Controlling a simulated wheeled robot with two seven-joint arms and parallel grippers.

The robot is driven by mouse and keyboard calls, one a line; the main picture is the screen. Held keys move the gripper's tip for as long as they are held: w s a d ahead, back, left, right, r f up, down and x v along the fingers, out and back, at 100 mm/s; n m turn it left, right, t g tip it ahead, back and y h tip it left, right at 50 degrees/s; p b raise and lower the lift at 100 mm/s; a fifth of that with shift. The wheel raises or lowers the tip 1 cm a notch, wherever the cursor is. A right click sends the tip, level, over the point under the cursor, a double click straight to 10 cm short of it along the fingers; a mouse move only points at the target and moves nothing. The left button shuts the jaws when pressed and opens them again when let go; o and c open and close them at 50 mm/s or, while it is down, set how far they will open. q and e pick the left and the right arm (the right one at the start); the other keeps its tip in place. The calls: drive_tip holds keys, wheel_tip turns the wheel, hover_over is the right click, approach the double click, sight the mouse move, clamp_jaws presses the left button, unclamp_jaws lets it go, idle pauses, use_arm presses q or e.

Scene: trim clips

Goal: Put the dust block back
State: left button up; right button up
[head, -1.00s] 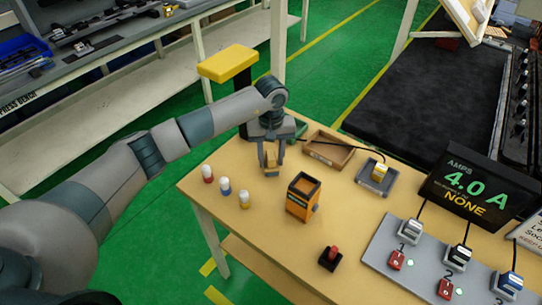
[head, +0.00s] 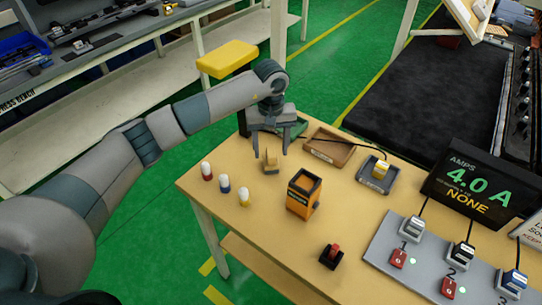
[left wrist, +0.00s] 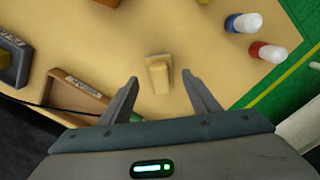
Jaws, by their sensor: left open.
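A small tan block (head: 270,164), which I take for the dust block, sits on the wooden table near its left side. It also shows in the left wrist view (left wrist: 158,75), ahead of my fingers and near the middle between them. My left gripper (head: 271,151) is open and empty, with its fingers just above and behind the block. The brown tray (head: 340,158) with a label on its front wall stands to the right of the gripper and looks empty. My right gripper is not in view.
An orange and black open-topped box (head: 303,196) stands right of the block. Several capped bottles (head: 225,184) stand at the left edge. A small black stand (head: 331,258) with a red top is nearer.

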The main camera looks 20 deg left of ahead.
sight(271, 153)
use_arm(q)
wheel_tip(271, 153, up, 8)
drive_tip(key=b, duration=0.3)
drive_tip(key=shift+r, duration=0.55)
drive_tip(key=shift+f, duration=0.1)
